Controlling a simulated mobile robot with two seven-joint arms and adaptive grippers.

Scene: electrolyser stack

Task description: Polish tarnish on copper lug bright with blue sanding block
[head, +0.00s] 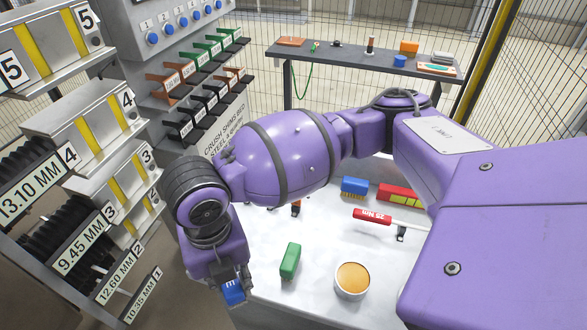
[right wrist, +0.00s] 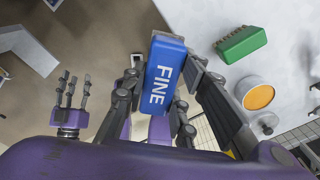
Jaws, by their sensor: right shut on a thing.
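My right gripper (head: 229,284) is shut on the blue sanding block (head: 232,293), low in the head view beside the table's left edge. In the right wrist view the block (right wrist: 163,75) sits between the fingers, with "FINE" on its face, above a brown floor. I cannot pick out the copper lug for certain; copper-coloured pieces (head: 163,80) stand out from the grey panel, partly behind labels. A second gripper, seemingly my left (right wrist: 70,105), is at the left of the right wrist view with its fingers apart and empty.
The white table (head: 325,255) holds a green block (head: 290,261), a round tin with an orange top (head: 352,279), a blue brush (head: 354,186) and a red-handled torque tool (head: 373,216). Numbered metal racks (head: 85,130) stand close at left. A grey bench (head: 370,65) is behind.

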